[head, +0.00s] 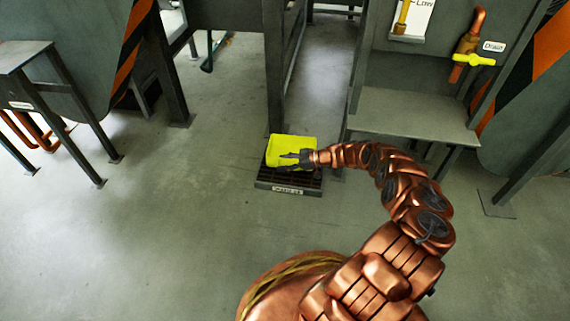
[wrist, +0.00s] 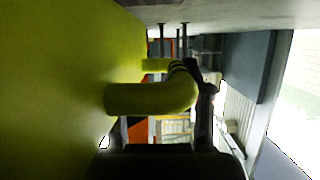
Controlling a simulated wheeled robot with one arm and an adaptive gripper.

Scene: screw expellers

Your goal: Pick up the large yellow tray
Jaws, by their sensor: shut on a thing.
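The large yellow tray (head: 292,145) is low down, at or just above a dark slatted stand with a label on its front. I cannot tell whether it touches the stand. My gripper (head: 296,160) is at the tray's near right side and is shut on it. In the wrist view the yellow tray's wall (wrist: 60,80) fills the left side. Its curved yellow handle (wrist: 150,98) sticks out between my dark fingers (wrist: 195,95). The inside of the tray and most of the grip are hidden.
The dark slatted stand (head: 289,188) sits on the floor close to a grey metal post (head: 273,75). A grey machine with a shelf (head: 415,112) and a yellow-handled drain valve (head: 473,60) stands at the right. Another machine frame (head: 60,90) is at the left. The floor at front left is clear.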

